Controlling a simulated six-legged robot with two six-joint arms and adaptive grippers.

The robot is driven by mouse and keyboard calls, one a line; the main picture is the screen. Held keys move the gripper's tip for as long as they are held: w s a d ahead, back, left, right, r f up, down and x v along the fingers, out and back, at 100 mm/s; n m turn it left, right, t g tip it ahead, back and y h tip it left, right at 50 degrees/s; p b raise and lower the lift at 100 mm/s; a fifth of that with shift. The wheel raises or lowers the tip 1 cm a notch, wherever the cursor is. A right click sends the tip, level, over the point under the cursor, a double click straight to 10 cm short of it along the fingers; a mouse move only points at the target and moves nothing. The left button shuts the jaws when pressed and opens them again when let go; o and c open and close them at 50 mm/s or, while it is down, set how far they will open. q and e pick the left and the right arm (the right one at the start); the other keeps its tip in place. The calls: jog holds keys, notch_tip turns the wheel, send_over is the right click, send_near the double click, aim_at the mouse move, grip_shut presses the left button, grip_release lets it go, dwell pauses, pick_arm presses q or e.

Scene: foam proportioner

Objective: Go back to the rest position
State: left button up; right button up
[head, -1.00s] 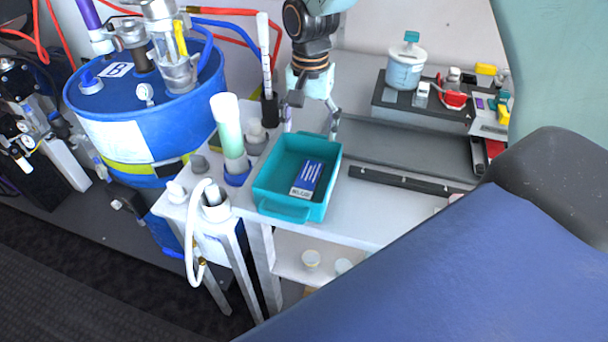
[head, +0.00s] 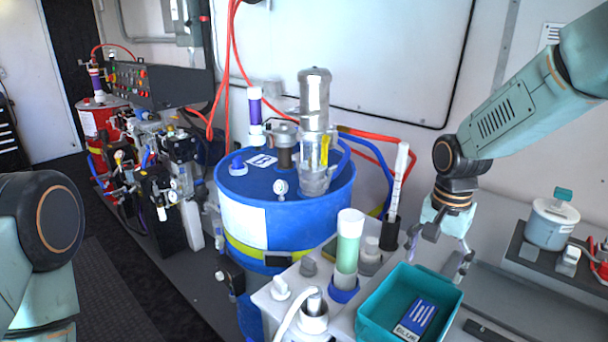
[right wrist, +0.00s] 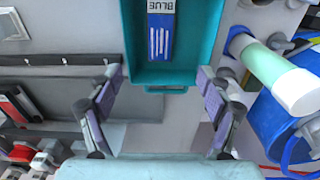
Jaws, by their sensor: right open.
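My right gripper (head: 435,268) hangs at the back edge of a teal tray (head: 376,312) on the grey bench. Its fingers are spread and nothing is between them. In the right wrist view the open gripper (right wrist: 160,80) faces the near rim of the tray (right wrist: 210,25). A blue card (head: 416,318) with white print lies in the tray; it also shows in the right wrist view (right wrist: 161,35). My left gripper is not in view; only part of that arm shows at the left.
A blue drum (head: 285,215) stands left of the bench. A green-filled cylinder (head: 348,250) stands beside the tray. A red drum (head: 100,125) stands at the far left. Dark floor is clear at the lower left.

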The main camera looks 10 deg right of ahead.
notch_tip(320, 180, down, 9)
jog(key=shift+f, duration=0.1)
jog(key=shift+r+p, duration=0.55)
jog(key=shift+r, duration=0.1)
jog(key=shift+r+p, duration=0.9)
jog(key=shift+f, duration=0.15)
